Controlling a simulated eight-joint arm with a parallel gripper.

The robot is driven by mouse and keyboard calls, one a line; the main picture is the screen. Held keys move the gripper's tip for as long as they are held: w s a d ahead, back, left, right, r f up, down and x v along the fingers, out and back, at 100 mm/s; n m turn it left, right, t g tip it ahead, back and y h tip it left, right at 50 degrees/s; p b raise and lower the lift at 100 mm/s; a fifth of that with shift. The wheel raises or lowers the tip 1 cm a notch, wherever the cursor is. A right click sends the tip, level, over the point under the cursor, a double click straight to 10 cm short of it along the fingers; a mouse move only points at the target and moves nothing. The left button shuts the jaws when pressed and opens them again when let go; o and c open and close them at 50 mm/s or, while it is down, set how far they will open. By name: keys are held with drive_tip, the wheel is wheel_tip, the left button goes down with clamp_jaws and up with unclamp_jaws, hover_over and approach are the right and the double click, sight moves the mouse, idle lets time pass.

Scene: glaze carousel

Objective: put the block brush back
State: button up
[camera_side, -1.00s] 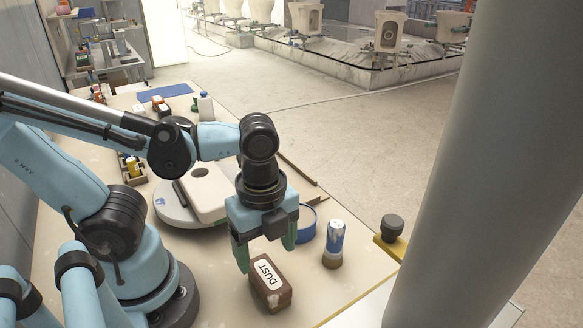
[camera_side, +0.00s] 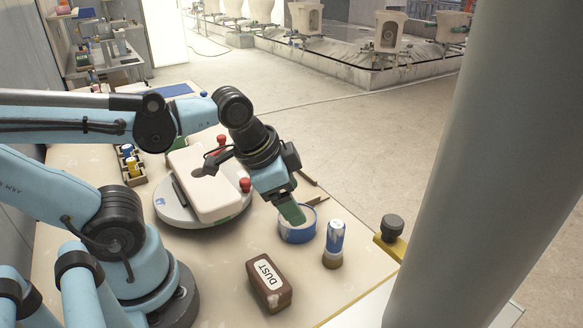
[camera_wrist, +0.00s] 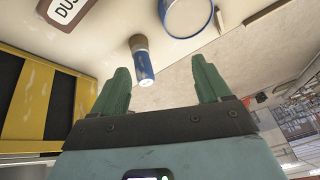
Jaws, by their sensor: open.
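The brown block labelled DUST (camera_side: 270,283), which I take to be the block brush, lies on the pale table near its front. Its labelled corner also shows at the top left of the wrist view (camera_wrist: 66,10). I cannot make out bristles on it. My gripper (camera_side: 291,212) is open and empty, tilted, in the air above and behind the block. In the wrist view my green fingers (camera_wrist: 161,75) are spread apart, with nothing held between them.
A blue-and-white cylinder with a brown end (camera_side: 335,241) stands right of the block. A blue-rimmed round tub (camera_side: 297,236) is behind it. A pale slab lies on a round turntable (camera_side: 178,213), with red knobs nearby. A yellow piece with a black knob (camera_side: 391,240) sits at the table edge.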

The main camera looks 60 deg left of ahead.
drive_tip(key=a+n, duration=0.1)
drive_tip(key=w+a+n+t, duration=0.1)
drive_tip(key=n, duration=0.1)
drive_tip(key=w+r+n+t, duration=0.1)
drive_tip(key=n, duration=0.1)
drive_tip(key=shift+w+a+y, duration=0.2)
drive_tip(key=shift+a+y, duration=0.1)
drive_tip(key=shift+a, duration=0.1)
